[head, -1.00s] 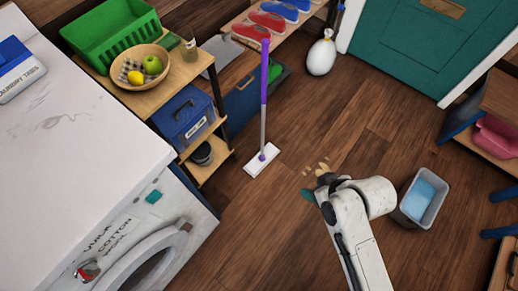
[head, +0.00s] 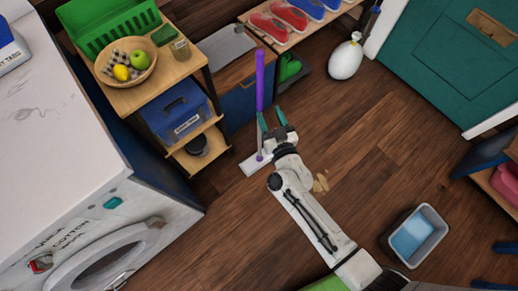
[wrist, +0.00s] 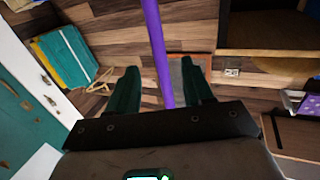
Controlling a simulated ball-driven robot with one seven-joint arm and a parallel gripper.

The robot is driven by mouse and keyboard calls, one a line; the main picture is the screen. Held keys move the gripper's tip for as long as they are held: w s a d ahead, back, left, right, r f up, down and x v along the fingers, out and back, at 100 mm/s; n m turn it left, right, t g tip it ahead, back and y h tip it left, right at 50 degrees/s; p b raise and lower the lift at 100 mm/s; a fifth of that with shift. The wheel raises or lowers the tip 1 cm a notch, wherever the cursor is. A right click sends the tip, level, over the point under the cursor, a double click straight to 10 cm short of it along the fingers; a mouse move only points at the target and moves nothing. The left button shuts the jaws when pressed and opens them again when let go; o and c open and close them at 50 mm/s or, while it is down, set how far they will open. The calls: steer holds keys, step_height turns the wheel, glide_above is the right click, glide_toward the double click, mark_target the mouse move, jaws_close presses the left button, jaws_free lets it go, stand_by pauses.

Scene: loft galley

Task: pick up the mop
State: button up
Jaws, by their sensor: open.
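The mop stands upright on the wood floor, with a purple handle (head: 260,80), a grey lower pole and a flat white head (head: 250,165). My gripper (head: 271,113) is open, with its teal fingers beside the pole in the head view. They overlap part of it, and my wrist hides part of the mop head. In the wrist view the purple handle (wrist: 154,30) runs down between the two open fingers of my gripper (wrist: 163,75), nearer the right one low down. The palm hides its lower part. I see no clear contact.
A wooden shelf unit (head: 203,80) with a fruit bowl (head: 126,63) and blue box stands left of the mop. A shoe bench (head: 262,27) is behind it. A grey bucket (head: 414,236) stands at the right. A tan spill (head: 320,183) lies near my arm.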

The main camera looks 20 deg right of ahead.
mark_target(261, 92)
steer(key=w, duration=0.3)
steer(key=w+b, duration=0.1)
steer(key=w, duration=0.3)
steer(key=w+d+b, duration=0.1)
steer(key=w, duration=0.2)
steer(key=shift+w+f, duration=0.2)
steer(key=shift+w, duration=0.2)
steer(key=shift+c, duration=0.4)
steer(key=shift+r, duration=0.1)
jaws_close()
